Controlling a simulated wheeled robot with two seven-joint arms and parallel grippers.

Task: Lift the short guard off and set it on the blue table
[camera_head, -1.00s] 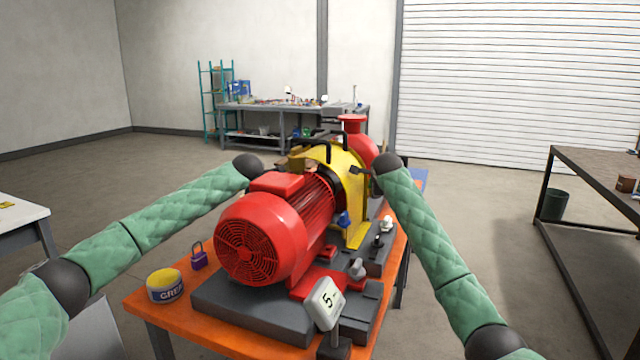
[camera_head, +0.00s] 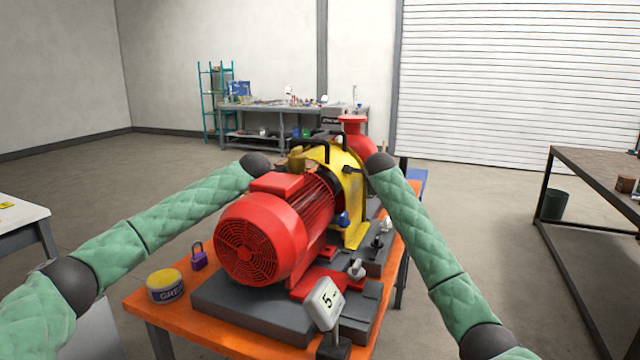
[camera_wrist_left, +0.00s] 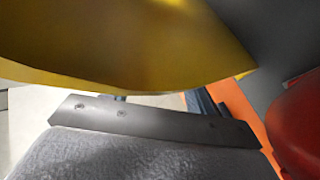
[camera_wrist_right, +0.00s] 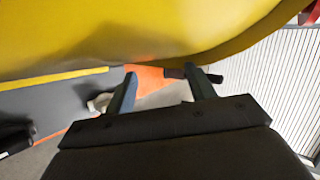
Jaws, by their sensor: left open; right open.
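The short yellow guard (camera_head: 352,188) sits over the coupling between the red motor (camera_head: 262,232) and the red pump (camera_head: 360,145). It has dark handles (camera_head: 322,146) on top. Its yellow shell fills the top of the left wrist view (camera_wrist_left: 120,45) and the right wrist view (camera_wrist_right: 130,35). My left gripper (camera_wrist_left: 162,100) is open below the shell, its fingers partly hidden behind its own mount. My right gripper (camera_wrist_right: 163,84) is open, with a dark bar near its fingertips; I cannot tell if they touch. A blue tabletop (camera_head: 417,176) shows partly behind my right arm.
The skid stands on an orange table (camera_head: 150,312) with a grease tin (camera_head: 165,286), a purple padlock (camera_head: 198,256) and a numbered sign (camera_head: 325,303). A dark bench (camera_head: 598,170) stands right, a white table (camera_head: 22,222) left.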

